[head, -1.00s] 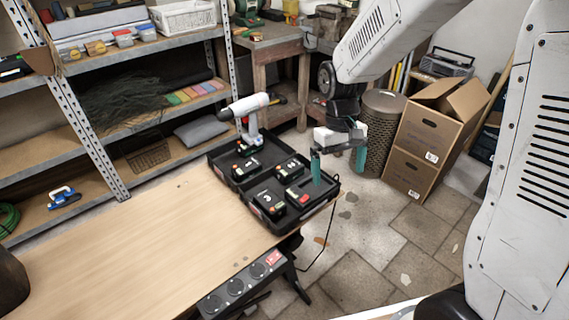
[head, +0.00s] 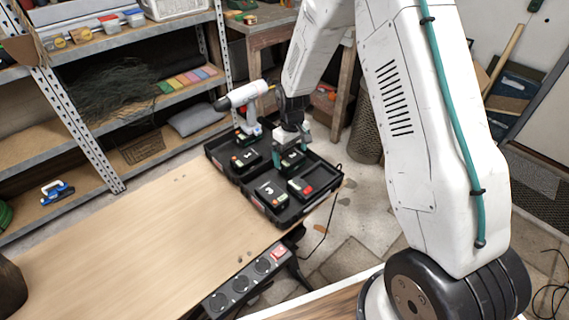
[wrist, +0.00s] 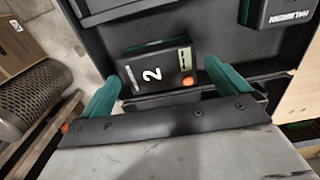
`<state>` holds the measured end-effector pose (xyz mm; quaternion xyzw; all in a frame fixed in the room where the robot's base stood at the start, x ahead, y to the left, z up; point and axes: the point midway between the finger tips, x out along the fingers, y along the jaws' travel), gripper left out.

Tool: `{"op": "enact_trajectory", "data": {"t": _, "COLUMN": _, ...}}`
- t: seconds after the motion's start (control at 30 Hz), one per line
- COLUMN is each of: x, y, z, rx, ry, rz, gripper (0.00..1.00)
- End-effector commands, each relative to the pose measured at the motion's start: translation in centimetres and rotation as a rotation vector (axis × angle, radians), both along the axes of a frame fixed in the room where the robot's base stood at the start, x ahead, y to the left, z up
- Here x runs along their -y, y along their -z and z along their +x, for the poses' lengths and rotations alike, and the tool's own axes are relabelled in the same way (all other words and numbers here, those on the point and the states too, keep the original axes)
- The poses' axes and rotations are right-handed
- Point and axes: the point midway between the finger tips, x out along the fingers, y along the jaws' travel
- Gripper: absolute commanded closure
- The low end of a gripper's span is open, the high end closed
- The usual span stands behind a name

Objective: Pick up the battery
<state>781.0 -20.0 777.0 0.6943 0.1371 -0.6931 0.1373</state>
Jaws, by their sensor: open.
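A black battery marked with a white 2 (wrist: 152,74) lies in the black case, between the teal fingers of my gripper (wrist: 163,76) in the wrist view. There is a gap between each finger and the battery, and the jaws are open and empty. In the head view my gripper (head: 291,150) is low over the back right part of the case (head: 257,208), and the battery under it (head: 293,162) is partly hidden. Other batteries sit at the left (head: 246,159) and front (head: 270,192) of the case.
A dark block with a red part (head: 303,187) lies at the right of the case. A white drill (head: 247,97) stands at the back of the case. The wooden table (head: 130,240) is bare to the left. A power strip (head: 245,280) runs along its front edge.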

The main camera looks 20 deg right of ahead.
Motion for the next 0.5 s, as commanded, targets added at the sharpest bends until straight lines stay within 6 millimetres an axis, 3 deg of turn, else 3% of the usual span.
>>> {"op": "enact_trajectory", "data": {"t": 0.2, "x": 0.1, "y": 3.2, "z": -0.1, "rx": -0.003, "ry": -0.001, "rz": 0.0, "gripper": 0.0}}
{"op": "enact_trajectory", "data": {"t": 0.43, "x": 0.1, "y": 3.4, "z": 0.0, "rx": -0.001, "ry": -0.001, "rz": 0.0, "gripper": 0.0}}
{"op": "enact_trajectory", "data": {"t": 0.5, "x": 0.1, "y": 3.4, "z": 0.0, "rx": -0.001, "ry": -0.001, "rz": 0.0, "gripper": 0.17}}
